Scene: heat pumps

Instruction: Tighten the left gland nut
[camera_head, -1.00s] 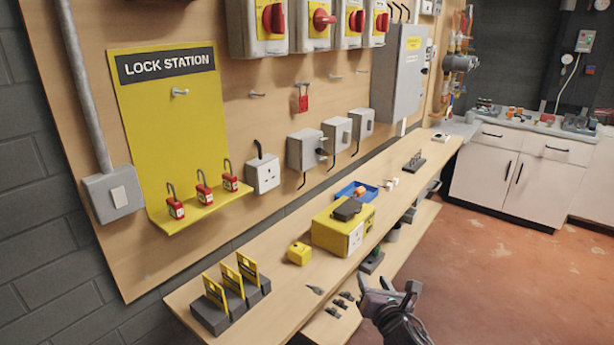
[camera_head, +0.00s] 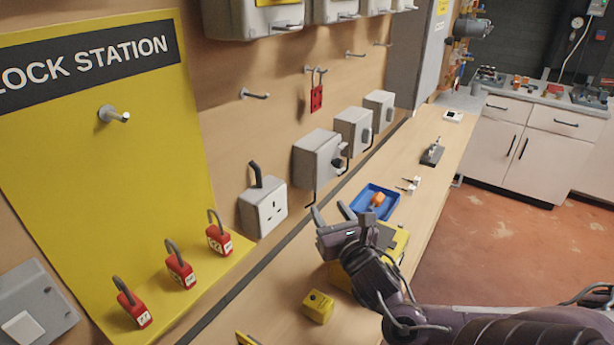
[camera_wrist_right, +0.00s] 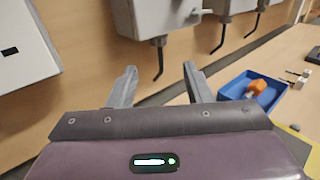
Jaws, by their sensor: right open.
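Three grey junction boxes hang in a row on the wooden wall board; the nearest, left one (camera_head: 317,158) also shows at the top of the right wrist view (camera_wrist_right: 165,14). From its underside comes a small dark gland (camera_wrist_right: 158,42) with a black cable bent below it; I take this as the left gland nut, too small to tell whether it is tight. My right gripper (camera_head: 331,213) is open and empty, below this box and above the bench. Its fingertips (camera_wrist_right: 159,72) point up towards the gland, apart from it. My left gripper is not in view.
A white socket (camera_head: 264,207) is left of the boxes. Under my right arm is a yellow box (camera_head: 397,245), with a small yellow block (camera_head: 318,307) nearby. A blue tray (camera_head: 364,199) holds an orange part. Red padlocks (camera_head: 180,266) stand on the yellow lock station.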

